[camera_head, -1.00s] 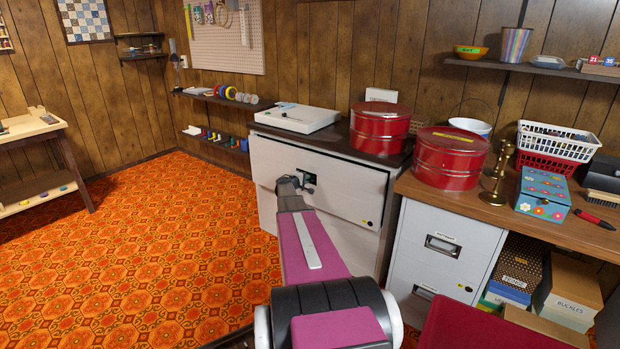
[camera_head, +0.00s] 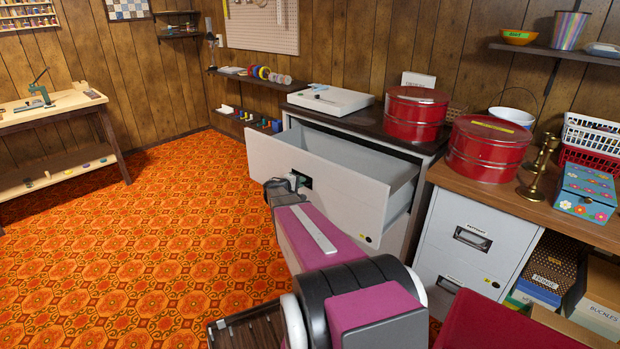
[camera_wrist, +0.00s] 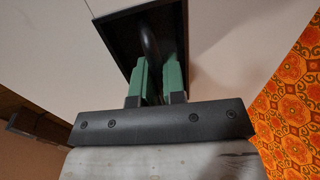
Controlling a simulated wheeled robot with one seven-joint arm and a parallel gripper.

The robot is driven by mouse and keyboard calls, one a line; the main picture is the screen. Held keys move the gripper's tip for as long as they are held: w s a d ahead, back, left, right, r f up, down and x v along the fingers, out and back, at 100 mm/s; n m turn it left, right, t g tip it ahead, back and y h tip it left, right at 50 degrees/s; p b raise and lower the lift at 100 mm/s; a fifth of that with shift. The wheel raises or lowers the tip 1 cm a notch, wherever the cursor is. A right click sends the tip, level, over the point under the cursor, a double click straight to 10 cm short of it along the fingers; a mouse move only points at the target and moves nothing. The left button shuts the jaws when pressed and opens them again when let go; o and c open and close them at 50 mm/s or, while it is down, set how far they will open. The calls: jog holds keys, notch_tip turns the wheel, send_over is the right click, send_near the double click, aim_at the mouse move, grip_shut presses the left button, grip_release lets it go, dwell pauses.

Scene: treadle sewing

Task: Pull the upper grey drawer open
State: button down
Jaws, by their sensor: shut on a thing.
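The upper grey drawer (camera_head: 382,210) of the cabinet under the dark top stands well open in the head view, and its inside looks empty. My gripper (camera_head: 297,181) is at the recessed handle in the middle of its front. In the wrist view, my gripper (camera_wrist: 158,82) has its green fingers shut on the dark curved handle (camera_wrist: 150,42) inside a black recess. The drawer front (camera_wrist: 225,45) fills much of that view. My arm hides part of the cabinet below the drawer.
On the cabinet's dark top (camera_head: 363,123) are a white flat box (camera_head: 330,100) and a red tin (camera_head: 417,113). A grey filing cabinet (camera_head: 470,245) stands to the right under a wooden desk. The orange patterned carpet (camera_head: 150,240) to the left is clear.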

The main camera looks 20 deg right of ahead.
jog(key=shift+f+v, duration=0.2)
jog(key=shift+v, duration=0.7)
jog(key=shift+f+v, duration=0.15)
jog(key=shift+v, duration=0.7)
jog(key=c, duration=1.2)
grip_release()
jog(key=shift+a, duration=0.1)
jog(key=v, duration=1)
jog(key=shift+s+a, duration=0.15)
jog(key=shift+a, duration=0.15)
